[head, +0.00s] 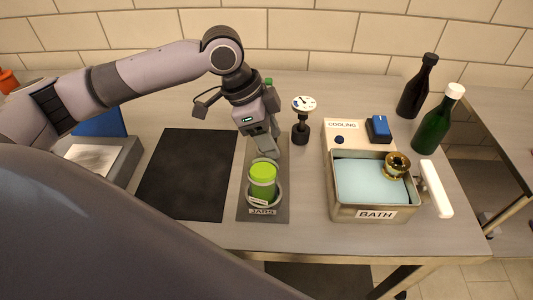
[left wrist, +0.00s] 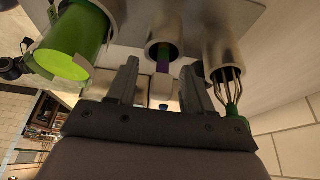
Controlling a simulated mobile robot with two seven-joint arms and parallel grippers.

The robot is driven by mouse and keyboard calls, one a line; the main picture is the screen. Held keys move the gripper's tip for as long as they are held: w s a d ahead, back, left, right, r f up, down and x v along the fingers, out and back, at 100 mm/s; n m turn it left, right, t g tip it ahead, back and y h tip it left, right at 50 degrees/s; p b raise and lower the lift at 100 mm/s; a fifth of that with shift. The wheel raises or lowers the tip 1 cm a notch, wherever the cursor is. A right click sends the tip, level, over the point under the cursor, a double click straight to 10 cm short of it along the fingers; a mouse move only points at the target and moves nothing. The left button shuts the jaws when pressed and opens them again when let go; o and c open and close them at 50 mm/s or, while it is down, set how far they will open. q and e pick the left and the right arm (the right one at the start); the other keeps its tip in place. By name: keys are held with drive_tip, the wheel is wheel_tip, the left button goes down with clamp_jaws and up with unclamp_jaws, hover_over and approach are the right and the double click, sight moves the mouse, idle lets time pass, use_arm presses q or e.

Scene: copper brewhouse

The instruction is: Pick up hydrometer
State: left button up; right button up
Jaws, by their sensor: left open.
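My left gripper (head: 266,150) is open, pointing down over the middle of the jar row in the head view. In the left wrist view, its two fingers (left wrist: 160,82) stand either side of a slim purple and white item (left wrist: 163,56) that sticks out of the middle metal jar (left wrist: 162,26). This slim item may be the hydrometer; I cannot tell for sure. The fingers do not appear to touch it. In the head view, the gripper hides it. A green cylinder (head: 262,182) stands in the front jar (head: 279,192). My right gripper is not in view.
A whisk (left wrist: 231,85) with a green handle stands in the third jar. A gauge (head: 303,104) on a black stand is close right of the gripper. Further right are a water bath (head: 372,180), a cooling box (head: 345,130) and two bottles. A dark mat (head: 188,172) lies clear on the left.

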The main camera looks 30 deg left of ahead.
use_arm(q)
clamp_jaws()
